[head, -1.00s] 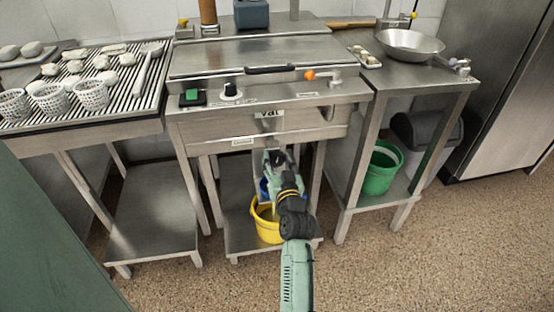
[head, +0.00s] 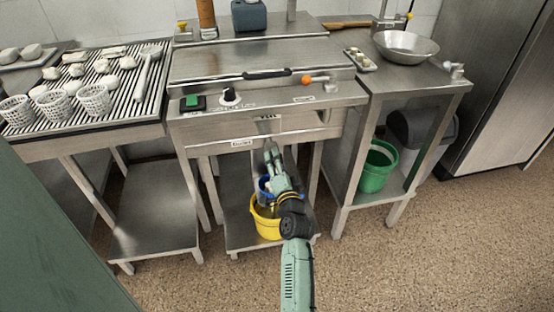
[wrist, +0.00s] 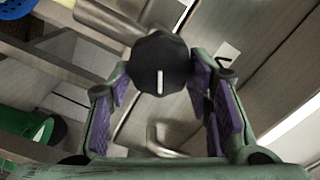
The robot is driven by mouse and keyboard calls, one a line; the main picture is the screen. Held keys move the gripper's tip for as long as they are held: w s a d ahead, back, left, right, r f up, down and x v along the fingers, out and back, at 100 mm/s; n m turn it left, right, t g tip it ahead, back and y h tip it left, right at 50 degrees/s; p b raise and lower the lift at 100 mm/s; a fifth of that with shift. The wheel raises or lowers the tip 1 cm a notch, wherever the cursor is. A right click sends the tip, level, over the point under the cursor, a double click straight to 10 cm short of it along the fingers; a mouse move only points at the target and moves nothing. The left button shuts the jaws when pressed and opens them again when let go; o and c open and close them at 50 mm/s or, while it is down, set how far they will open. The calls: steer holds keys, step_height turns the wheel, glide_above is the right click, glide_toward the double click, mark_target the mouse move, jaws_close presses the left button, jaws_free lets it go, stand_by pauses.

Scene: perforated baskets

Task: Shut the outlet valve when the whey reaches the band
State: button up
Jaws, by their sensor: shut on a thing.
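My gripper (head: 270,150) is under the front of the steel vat (head: 262,62), just below the "Outlet" label (head: 241,143). In the wrist view my gripper (wrist: 162,85) has its purple-padded fingers closed on either side of a black faceted knob (wrist: 160,65) with a white line, which looks like the outlet valve's. The line stands upright in that view. The head view hides the knob behind my gripper. A yellow bucket (head: 265,228) stands below on the lower shelf, partly covered by my arm. The whey level and any band cannot be made out.
A blue item shows at the yellow bucket, partly behind my arm. A green bucket (head: 377,168) stands on the shelf to the right. White perforated baskets (head: 93,98) stand on the ribbed drain table at left. The steel legs beside my arm are close.

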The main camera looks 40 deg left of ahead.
steer(key=shift+m, duration=0.7)
steer(key=shift+f+p, duration=0.1)
steer(key=shift+p, duration=0.2)
steer(key=o, duration=1.1)
steer(key=v, duration=1.2)
